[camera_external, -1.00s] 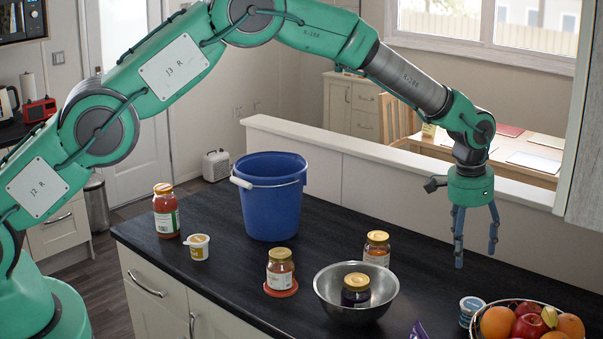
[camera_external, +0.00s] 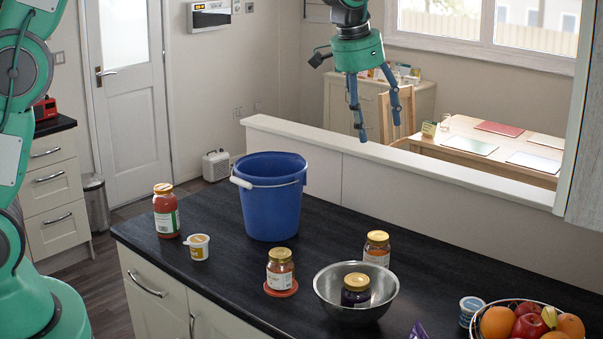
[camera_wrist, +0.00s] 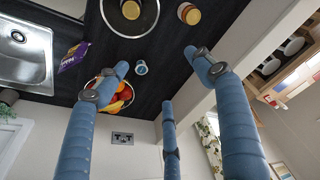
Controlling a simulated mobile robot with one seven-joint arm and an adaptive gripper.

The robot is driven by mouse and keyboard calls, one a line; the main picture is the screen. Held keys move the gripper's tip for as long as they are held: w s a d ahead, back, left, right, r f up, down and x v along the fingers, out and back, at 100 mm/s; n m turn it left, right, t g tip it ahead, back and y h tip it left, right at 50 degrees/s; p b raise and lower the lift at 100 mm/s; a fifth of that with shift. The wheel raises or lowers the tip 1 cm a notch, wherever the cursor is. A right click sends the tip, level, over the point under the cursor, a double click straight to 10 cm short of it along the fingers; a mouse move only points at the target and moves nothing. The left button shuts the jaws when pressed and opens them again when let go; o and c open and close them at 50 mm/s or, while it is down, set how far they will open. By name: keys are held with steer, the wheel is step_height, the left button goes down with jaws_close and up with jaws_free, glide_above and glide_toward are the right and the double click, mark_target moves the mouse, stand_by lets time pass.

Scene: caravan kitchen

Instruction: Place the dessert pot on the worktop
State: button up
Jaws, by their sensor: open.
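Two small pots stand on the dark worktop (camera_external: 420,275), and I cannot tell which is the dessert pot. One is a white pot with an orange-yellow label (camera_external: 199,247), at the left front, beside a red jar. The other is a blue-and-white pot (camera_external: 471,310) by the fruit basket at the right; it also shows in the wrist view (camera_wrist: 141,67). My gripper (camera_external: 380,136) is open and empty, raised high above the back of the worktop, well apart from both pots. Its blue fingers (camera_wrist: 160,82) are spread in the wrist view.
A blue bucket (camera_external: 270,205) stands at the back left. A tall red jar (camera_external: 166,212), a jar on a red disc (camera_external: 280,268), a gold-lidded jar (camera_external: 377,248), a metal bowl (camera_external: 330,286) holding a dark jar, and a fruit basket (camera_external: 525,320) occupy the worktop. Its back right is clear.

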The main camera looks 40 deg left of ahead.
steer(key=s+a+r+n+t, duration=0.1)
steer(key=s+a+r, duration=0.4)
steer(key=s+a, duration=0.4)
steer(key=s+a+r+n, duration=0.1)
steer(key=s+a+r, duration=0.55)
steer(key=s, duration=0.35)
steer(key=s+a+f, duration=0.1)
steer(key=s+a, duration=0.2)
steer(key=s, duration=0.5)
steer(key=s+a+f+n+t, duration=0.1)
steer(key=s+a+f, duration=0.1)
steer(key=s, duration=0.5)
steer(key=s+a+f+y, duration=0.1)
steer(key=s+a, duration=0.4)
steer(key=s, duration=0.3)
steer(key=shift+s+f+n+t, duration=0.15)
steer(key=shift+s+n+t, duration=0.2)
steer(key=shift+n+t, duration=0.05)
step_height(320, 180, down, 16)
steer(key=b, duration=1.5)
steer(key=shift+b, duration=0.4)
steer(key=shift+r, duration=0.2)
